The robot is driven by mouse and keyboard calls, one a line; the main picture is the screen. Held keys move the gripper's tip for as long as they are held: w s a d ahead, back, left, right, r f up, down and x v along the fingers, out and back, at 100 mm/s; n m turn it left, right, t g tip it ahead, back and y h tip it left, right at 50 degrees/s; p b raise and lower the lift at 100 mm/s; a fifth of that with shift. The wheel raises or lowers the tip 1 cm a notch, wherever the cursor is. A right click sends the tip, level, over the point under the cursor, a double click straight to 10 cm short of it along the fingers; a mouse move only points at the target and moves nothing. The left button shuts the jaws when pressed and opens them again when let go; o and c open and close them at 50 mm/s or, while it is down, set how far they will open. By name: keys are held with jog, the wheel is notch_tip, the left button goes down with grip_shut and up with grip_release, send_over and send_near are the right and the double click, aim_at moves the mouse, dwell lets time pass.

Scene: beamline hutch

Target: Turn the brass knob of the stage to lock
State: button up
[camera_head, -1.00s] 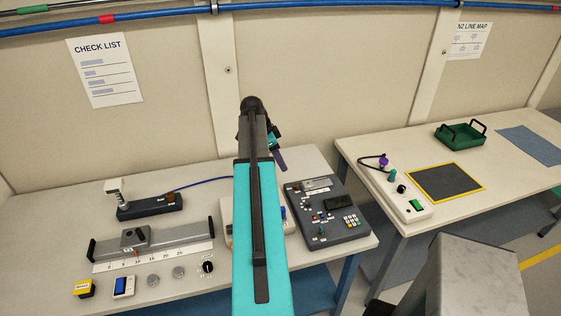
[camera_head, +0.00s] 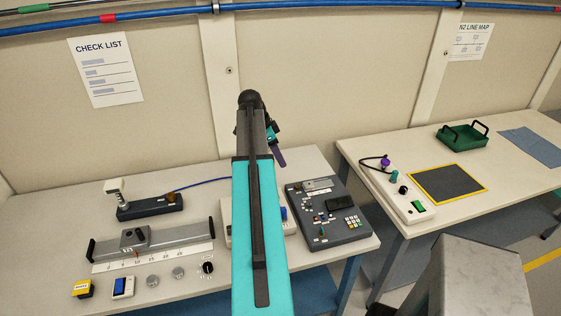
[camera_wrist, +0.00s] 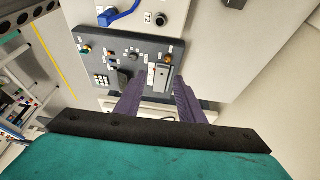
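The stage (camera_head: 175,236) is a grey rail with black ends and a dark carriage (camera_head: 133,238) above a numbered scale, on the left bench in the head view. I cannot make out a brass knob on it. A small brass-coloured part (camera_head: 171,197) sits on the dark block behind it, and the dark control panel (camera_head: 330,243) also carries small brass-coloured parts. My gripper (camera_head: 278,153) is raised over the back of the bench, partly hidden by my arm. In the wrist view its purple fingers (camera_wrist: 158,103) are apart with nothing between them, and the panel (camera_wrist: 115,58) lies beyond.
A yellow button box (camera_head: 82,288), a blue switch (camera_head: 123,287), two grey knobs and a black knob (camera_head: 207,268) line the bench front. On the right bench are a green tray (camera_head: 462,136) and a yellow-edged mat (camera_head: 447,168).

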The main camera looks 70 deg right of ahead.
jog(key=b+v, duration=0.3)
jog(key=v, duration=0.8)
jog(key=shift+r, duration=0.2)
jog(key=shift+a, duration=0.1)
